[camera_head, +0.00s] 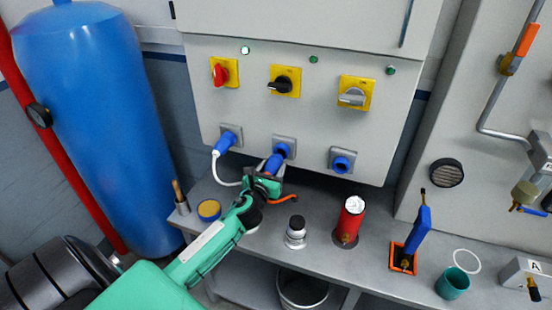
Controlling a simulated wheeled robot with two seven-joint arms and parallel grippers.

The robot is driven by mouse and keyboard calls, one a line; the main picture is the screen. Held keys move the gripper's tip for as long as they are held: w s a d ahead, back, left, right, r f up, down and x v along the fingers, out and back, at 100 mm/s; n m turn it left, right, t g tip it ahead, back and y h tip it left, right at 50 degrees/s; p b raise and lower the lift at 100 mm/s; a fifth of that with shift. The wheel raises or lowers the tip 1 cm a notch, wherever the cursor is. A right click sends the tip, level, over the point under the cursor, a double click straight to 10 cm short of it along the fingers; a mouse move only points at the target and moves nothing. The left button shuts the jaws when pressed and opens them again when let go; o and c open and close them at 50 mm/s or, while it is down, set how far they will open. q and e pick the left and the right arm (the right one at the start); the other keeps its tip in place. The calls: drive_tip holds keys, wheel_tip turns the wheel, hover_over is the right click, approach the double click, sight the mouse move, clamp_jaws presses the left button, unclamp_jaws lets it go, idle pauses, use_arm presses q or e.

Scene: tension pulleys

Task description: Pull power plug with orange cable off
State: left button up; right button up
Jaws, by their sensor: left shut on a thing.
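The blue power plug (275,162) with the orange cable (284,198) is at the middle socket (287,143) on the grey cabinet's lower front. Its front end meets the blue socket; I cannot tell how deep it sits. My left gripper (267,178) is shut on this plug from below, and its jaws hide the plug's rear part. The orange cable comes out to the right of the jaws and droops above the bench. My right gripper is not in view.
A second blue plug with a white cable (226,141) sits in the left socket. The right socket (342,161) is empty. The bench (330,255) below holds a red cylinder (349,222), a silver-topped jar (296,231) and a yellow-topped tin (209,210). A blue tank (95,120) stands left.

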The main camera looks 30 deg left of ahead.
use_arm(q)
drive_tip(key=shift+v, duration=1.15)
